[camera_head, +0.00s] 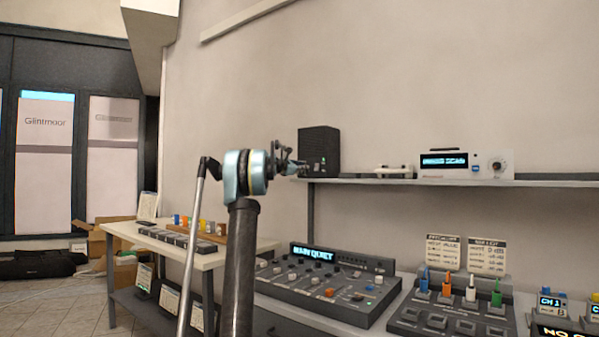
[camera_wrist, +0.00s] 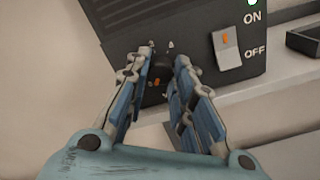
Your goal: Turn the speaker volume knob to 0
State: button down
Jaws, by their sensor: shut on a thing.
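The speaker (camera_head: 321,151) is a black box on the wall shelf, at the middle of the head view. In the wrist view the lower front of the speaker (camera_wrist: 187,20) fills the top. Its dark volume knob (camera_wrist: 155,78) has an orange mark and sits between my fingers. My gripper (camera_wrist: 163,72) is shut on the knob, with one blue-padded finger on each side. The fingers hide part of the knob and its scale. The head view also shows my gripper (camera_head: 290,166) at the speaker's front, small and partly hidden by my wrist.
A rocker switch (camera_wrist: 226,46) marked ON and OFF is right of the knob, with a green light above. The shelf (camera_head: 400,182) also holds a white device (camera_head: 464,165) and a small tray-like item (camera_head: 393,171). Below stands a mixing console (camera_head: 330,285).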

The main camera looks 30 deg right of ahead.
jog(key=shift+w+a+f, duration=0.1)
jog(key=c, duration=1.4)
grip_release()
jog(key=shift+w+f, duration=0.1)
jog(key=shift+o, duration=0.2)
jog(key=v, duration=1.2)
